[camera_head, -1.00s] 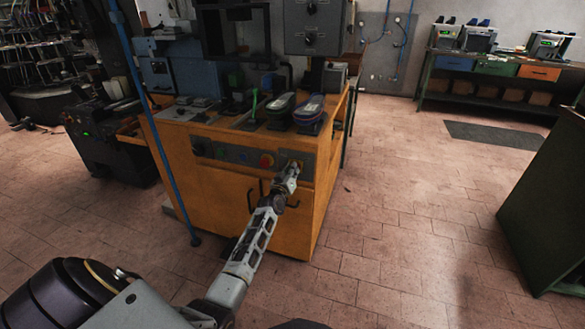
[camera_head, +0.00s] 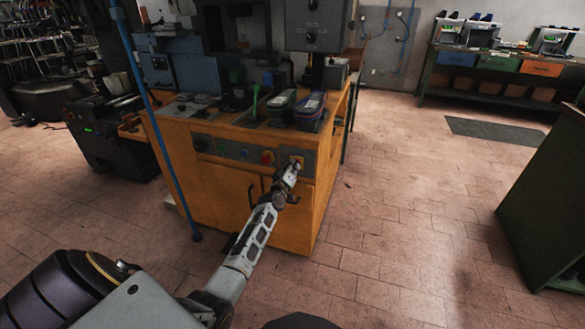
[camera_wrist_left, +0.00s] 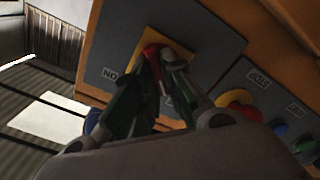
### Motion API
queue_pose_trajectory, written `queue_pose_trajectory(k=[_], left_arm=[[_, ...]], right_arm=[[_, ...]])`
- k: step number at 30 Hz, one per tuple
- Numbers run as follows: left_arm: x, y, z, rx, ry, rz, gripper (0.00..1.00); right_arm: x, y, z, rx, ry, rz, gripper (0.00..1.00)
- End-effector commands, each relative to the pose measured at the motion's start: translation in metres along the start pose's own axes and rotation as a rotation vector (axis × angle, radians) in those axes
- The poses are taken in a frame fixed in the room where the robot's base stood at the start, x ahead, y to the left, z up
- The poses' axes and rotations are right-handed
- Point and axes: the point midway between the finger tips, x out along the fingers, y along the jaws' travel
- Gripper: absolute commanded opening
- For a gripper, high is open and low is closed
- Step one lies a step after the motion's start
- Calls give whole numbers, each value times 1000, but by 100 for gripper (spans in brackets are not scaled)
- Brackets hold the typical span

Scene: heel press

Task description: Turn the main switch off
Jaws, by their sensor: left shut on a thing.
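The main switch (camera_wrist_left: 152,51) has a red handle on a yellow plate (camera_wrist_left: 187,62) in the left wrist view. The plate sits on a grey panel marked "ON" beside it. My left gripper (camera_wrist_left: 155,62) is shut on the red handle, its two dark green fingers on either side of it. The fingers hide much of the handle and part of the lettering. In the head view my left gripper (camera_head: 294,168) reaches the yellow plate (camera_head: 297,159) at the right end of the orange cabinet's control panel. My right gripper is not in view.
A red stop button (camera_head: 267,158) sits left of the switch, with blue and green buttons farther left. The orange cabinet (camera_head: 222,197) has black door handles below. A blue pole (camera_head: 160,130) stands at its left.

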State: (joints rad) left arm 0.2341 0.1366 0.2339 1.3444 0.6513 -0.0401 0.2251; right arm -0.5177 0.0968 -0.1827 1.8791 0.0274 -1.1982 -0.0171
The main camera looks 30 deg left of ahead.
Motion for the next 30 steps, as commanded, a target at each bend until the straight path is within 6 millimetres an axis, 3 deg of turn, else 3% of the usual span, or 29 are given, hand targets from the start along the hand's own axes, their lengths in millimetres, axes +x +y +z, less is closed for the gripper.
queue_pose_trajectory(k=[2,3,8,22,30], left_arm=[[0,0,0,-3,1,0,0],[0,0,0,-3,1,0,14],[0,0,0,-2,1,0,33],[-3,0,0,0,0,0,33],[-18,0,1,-1,0,0,33]], right_arm=[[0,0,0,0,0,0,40],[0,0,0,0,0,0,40],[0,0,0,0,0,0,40],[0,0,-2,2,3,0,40],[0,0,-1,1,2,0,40]])
